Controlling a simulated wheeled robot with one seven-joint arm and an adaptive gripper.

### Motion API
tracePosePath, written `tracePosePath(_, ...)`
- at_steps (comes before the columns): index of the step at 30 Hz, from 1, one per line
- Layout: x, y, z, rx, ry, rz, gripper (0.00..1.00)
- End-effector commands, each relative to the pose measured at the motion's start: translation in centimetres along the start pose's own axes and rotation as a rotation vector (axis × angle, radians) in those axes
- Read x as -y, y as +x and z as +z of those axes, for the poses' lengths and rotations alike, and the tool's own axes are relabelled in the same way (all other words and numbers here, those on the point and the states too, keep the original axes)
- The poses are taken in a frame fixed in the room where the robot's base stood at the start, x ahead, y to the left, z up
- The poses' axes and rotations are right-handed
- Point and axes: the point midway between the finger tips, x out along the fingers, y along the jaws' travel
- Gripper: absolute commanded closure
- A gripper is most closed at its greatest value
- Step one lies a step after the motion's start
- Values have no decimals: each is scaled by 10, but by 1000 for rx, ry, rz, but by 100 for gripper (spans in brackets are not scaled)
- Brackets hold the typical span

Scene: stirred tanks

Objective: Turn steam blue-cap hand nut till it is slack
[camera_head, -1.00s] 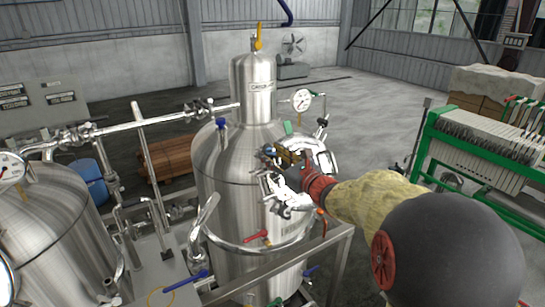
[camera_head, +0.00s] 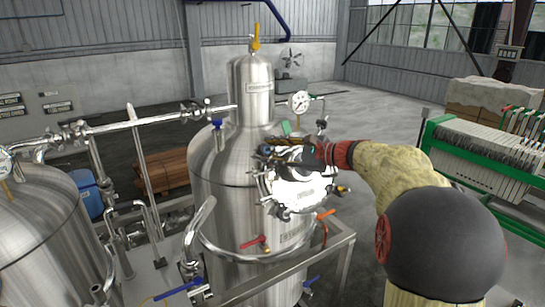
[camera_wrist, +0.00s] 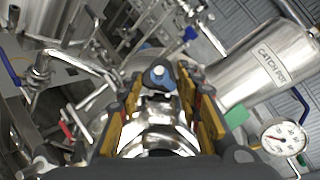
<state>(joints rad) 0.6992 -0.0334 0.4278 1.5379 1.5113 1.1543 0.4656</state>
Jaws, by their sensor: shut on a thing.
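The hand nut with a blue cap (camera_wrist: 158,77) shows between the ends of my fingers in the wrist view. My gripper (camera_wrist: 155,90) is shut on it, with a yellow-padded finger on each side. In the head view my gripper (camera_head: 282,150) reaches from the right to the upper edge of the round, shiny cover (camera_head: 298,190) on the steel tank (camera_head: 225,190). A bit of blue (camera_head: 265,150) shows at the fingertips there. The fingers hide most of the nut, and its thread cannot be made out.
A pressure gauge (camera_head: 300,102) stands behind my gripper, beside the upper vessel marked CATCH POT (camera_wrist: 265,55). Pipes and a blue-handled valve (camera_head: 217,124) are at left. A metal frame (camera_head: 285,265) with red and blue levers is below. Open floor lies behind.

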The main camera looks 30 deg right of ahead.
Motion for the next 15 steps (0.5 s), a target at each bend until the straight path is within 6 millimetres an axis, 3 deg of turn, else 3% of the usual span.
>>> tracePosePath(15, 8, 1, 3, 1, -418, 262, 91)
